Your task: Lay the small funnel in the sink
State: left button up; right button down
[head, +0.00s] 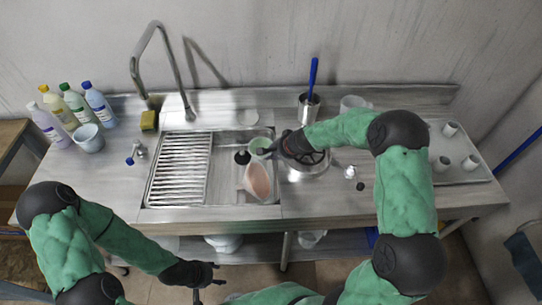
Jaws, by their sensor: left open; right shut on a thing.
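The sink (226,190) is a steel basin set in the bench, left of centre. A small pale green round piece (260,145), which looks like the small funnel, is at the tips of my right gripper (268,151). My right gripper reaches in from the right and is shut on it, over the back right part of the sink. I cannot tell whether the funnel touches the basin. My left gripper (208,281) is open and empty, low in front of the bench.
A pinkish vessel (258,181) lies in the sink's right part, near a dark round piece (242,157). A ribbed drainer (180,168) covers the left. The tall tap (160,65) rises behind; several bottles (75,105) stand far left. A steel pot (305,168) stands right.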

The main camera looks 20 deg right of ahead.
jog(key=shift+f+b, duration=0.3)
jog(key=shift+f, duration=0.05)
jog(key=shift+f+b, duration=0.25)
jog(key=shift+b, duration=0.05)
jog(key=c, duration=1.3)
grip_release()
